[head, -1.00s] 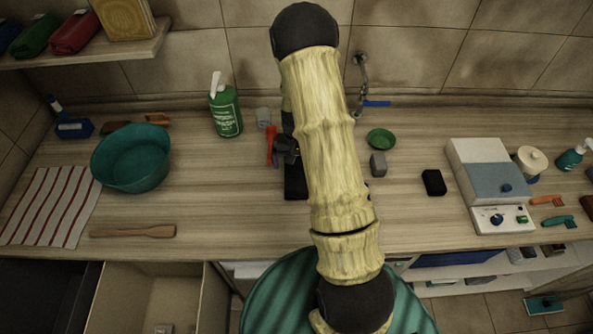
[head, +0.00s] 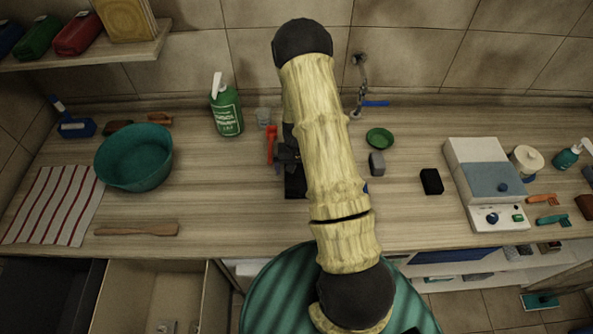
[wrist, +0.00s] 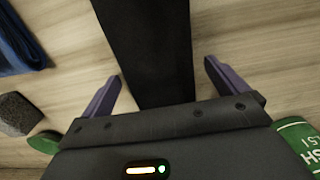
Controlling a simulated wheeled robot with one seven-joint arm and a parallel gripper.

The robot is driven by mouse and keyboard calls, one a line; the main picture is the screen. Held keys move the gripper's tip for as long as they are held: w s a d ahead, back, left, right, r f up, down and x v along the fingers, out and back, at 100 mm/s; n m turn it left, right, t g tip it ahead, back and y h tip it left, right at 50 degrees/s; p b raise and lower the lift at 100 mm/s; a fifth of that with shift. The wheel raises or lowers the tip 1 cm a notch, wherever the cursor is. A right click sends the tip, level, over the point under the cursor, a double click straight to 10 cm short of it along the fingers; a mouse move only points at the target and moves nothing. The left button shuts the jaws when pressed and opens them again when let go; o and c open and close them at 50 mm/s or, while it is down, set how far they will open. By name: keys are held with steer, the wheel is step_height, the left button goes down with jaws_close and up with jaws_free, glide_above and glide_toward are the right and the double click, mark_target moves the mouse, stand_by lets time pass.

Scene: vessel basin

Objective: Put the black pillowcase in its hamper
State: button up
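The black pillowcase (head: 295,188) appears to be the flat, dark strip lying on the wooden counter, partly hidden by my arm in the head view. In the wrist view the black strip (wrist: 150,35) runs between the fingers of my gripper (wrist: 162,72). The purple fingers are apart, one on each side of it, with bare wood showing between each finger and the strip. In the head view my gripper (head: 287,155) is low over the counter, mostly hidden by my arm. A dark open bin (head: 40,285) and a beige open box (head: 150,280) stand at lower left; which is the hamper I cannot tell.
A teal basin (head: 133,157), a striped cloth (head: 52,205) and a wooden spatula (head: 137,229) lie left. A green bottle (head: 226,106) and a red item (head: 271,145) are near my gripper. A black block (head: 431,181) and a white-blue machine (head: 488,185) are right.

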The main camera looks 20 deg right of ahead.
mark_target(297, 170)
steer(key=c, duration=1.2)
steer(key=shift+r, duration=0.1)
steer(key=shift+r+b, duration=0.75)
steer(key=shift+r, duration=0.05)
steer(key=shift+s+a+r+b, duration=0.2)
steer(key=shift+s+r+b, duration=0.3)
steer(key=shift+r+b, duration=0.25)
steer(key=s+a+b, duration=0.2)
steer(key=s, duration=0.3)
steer(key=s+a+b, duration=0.2)
steer(key=s+b, duration=0.1)
steer(key=s, duration=0.1)
steer(key=s+a+b, duration=0.2)
steer(key=s, duration=0.3)
steer(key=shift+s+a+f, duration=0.1)
steer(key=shift+s, duration=0.2)
steer(key=shift+s+a+r+b, duration=0.2)
steer(key=shift+s+b, duration=0.35)
steer(key=shift+b, duration=0.05)
